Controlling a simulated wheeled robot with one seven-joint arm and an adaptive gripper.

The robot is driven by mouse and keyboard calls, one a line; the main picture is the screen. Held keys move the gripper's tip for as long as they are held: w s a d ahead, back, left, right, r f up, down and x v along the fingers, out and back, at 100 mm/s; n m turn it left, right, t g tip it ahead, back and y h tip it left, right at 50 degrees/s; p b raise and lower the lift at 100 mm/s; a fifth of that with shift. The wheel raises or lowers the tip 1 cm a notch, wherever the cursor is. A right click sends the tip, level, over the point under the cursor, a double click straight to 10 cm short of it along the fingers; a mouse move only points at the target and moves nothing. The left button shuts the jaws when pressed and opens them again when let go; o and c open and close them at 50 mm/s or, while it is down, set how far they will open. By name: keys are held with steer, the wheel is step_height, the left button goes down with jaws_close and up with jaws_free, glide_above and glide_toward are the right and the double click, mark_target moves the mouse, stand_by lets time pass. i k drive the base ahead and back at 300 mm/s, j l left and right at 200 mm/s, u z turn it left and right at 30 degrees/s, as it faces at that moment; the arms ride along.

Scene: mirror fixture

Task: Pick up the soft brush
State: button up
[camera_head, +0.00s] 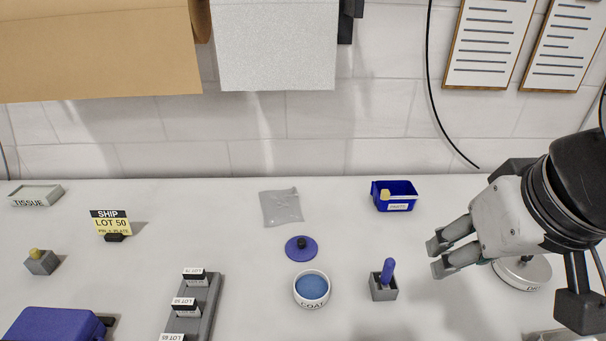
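A blue handle (388,270) stands nearly upright in a small grey block holder (383,290) right of centre on the table. It looks like the soft brush, but its lower end is hidden in the holder and no bristles show. My gripper (436,257) comes in from the right with its fingers pointing left. The two fingers are apart with nothing between them. It is to the right of the blue handle and a little higher in the picture, not touching it.
A bowl of blue liquid (312,286) and a blue lid (301,249) are left of the holder. A blue bin (396,193) stands behind. A round metal lidded dish (523,272) is partly behind my gripper. A grey label rack (207,302) stands farther left.

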mark_target(384, 280)
steer(key=k+j, duration=0.25)
steer(key=j, duration=0.2)
steer(key=k+j, duration=0.25)
steer(key=j, duration=0.2)
steer(key=k+j, duration=0.25)
steer(key=j, duration=0.2)
steer(key=z, duration=0.05)
